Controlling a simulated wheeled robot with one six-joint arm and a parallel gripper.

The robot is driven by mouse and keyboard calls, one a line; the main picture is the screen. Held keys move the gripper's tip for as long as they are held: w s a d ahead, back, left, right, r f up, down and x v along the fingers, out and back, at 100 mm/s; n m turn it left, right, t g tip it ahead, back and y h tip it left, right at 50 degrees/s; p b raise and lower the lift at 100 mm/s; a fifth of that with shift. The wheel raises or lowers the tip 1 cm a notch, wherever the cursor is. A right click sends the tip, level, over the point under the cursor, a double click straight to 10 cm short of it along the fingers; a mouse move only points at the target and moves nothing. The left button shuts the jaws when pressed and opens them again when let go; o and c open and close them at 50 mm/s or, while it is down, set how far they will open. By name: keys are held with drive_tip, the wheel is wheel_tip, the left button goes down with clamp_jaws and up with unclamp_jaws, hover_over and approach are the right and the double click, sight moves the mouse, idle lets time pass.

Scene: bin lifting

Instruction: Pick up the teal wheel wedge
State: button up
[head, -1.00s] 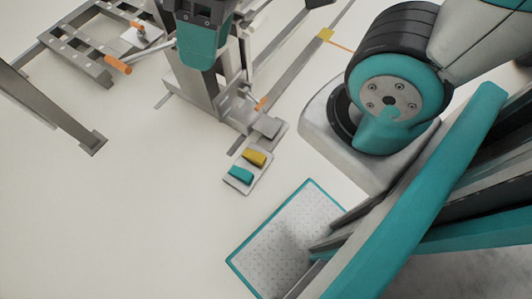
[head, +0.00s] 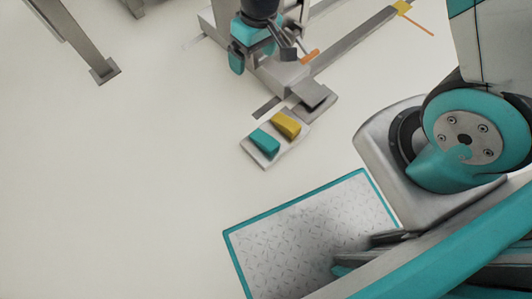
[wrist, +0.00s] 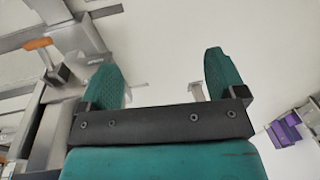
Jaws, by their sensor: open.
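The teal wheel wedge (head: 263,142) lies on a small pale plate (head: 269,163) on the floor, near the middle of the head view. A yellow wedge (head: 286,124) lies beside it, up and to the right. My gripper (wrist: 163,70) is open, with its two teal fingers spread and nothing between them in the wrist view. In the head view, my gripper (head: 258,52) appears above and beyond the plate, apart from both wedges. Its fingertips are hard to make out there. The wrist view does not show the teal wedge.
A grey metal frame (head: 345,45) with a foot plate (head: 314,94) stands just behind the wedges. A teal-edged patterned panel (head: 300,235) lies nearer. A grey post (head: 75,42) stands at upper left. The floor (head: 120,180) left of the wedges is clear. The wrist view shows an orange handle (wrist: 37,44).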

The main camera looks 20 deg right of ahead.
drive_tip(key=h+b, duration=0.2)
drive_tip(key=b, duration=0.9)
hover_over(266, 140)
wheel_tip(266, 140, down, 30)
drive_tip(key=f+b, duration=0.3)
drive_tip(key=f, duration=0.2)
drive_tip(key=f+b, duration=0.4)
drive_tip(key=f, duration=0.2)
drive_tip(key=shift+w+d+f, duration=0.1)
drive_tip(key=shift+d+f, duration=0.05)
drive_tip(key=shift+d, duration=0.05)
drive_tip(key=f+b, duration=0.5)
drive_tip(key=f, duration=0.1)
drive_tip(key=shift+a+f, duration=0.1)
drive_tip(key=shift+a, duration=0.1)
drive_tip(key=c, duration=1.2)
